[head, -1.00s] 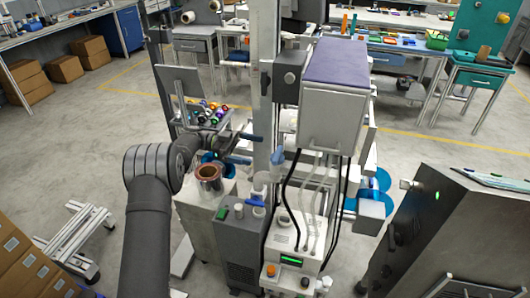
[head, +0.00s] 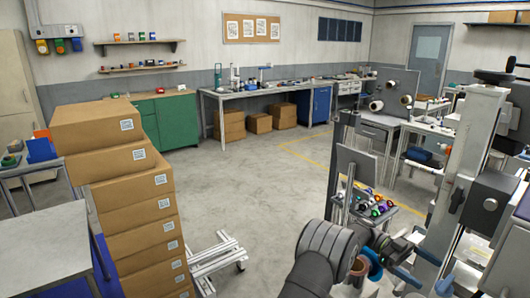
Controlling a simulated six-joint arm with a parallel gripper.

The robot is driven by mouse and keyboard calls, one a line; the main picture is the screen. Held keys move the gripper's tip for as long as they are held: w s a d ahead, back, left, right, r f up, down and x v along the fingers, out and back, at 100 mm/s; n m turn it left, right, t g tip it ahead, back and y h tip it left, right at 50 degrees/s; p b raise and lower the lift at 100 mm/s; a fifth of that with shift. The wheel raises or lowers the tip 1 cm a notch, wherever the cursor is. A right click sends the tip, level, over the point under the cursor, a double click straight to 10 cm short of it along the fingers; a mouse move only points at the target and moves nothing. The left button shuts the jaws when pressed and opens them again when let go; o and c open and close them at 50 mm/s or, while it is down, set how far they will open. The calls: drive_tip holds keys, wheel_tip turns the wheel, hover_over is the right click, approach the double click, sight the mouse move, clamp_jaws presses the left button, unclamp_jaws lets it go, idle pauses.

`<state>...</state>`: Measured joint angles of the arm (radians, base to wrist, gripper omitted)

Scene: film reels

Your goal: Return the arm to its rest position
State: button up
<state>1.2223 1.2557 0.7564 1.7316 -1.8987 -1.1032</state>
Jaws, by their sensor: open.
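My gripper (head: 432,276) is at the lower right of the head view, at the end of my dark grey arm. Its two blue fingers are apart, with nothing seen between them. It is beside the tall metal column of the machine (head: 466,170). A copper-brown cup-like roll (head: 358,268) shows just below my wrist, partly hidden by my arm. I cannot tell whether the arm touches anything.
Stacked cardboard boxes (head: 140,205) stand at the left, with a low metal frame (head: 215,262) on the floor beside them. Colourful spools (head: 376,206) lie on a stand behind my wrist. The middle floor (head: 255,190) is clear.

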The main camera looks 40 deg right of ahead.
sight(446, 282)
drive_tip(key=s, duration=0.6)
drive_tip(key=shift+s, duration=0.4)
drive_tip(key=shift+h, duration=0.4)
drive_tip(key=shift+w, duration=0.15)
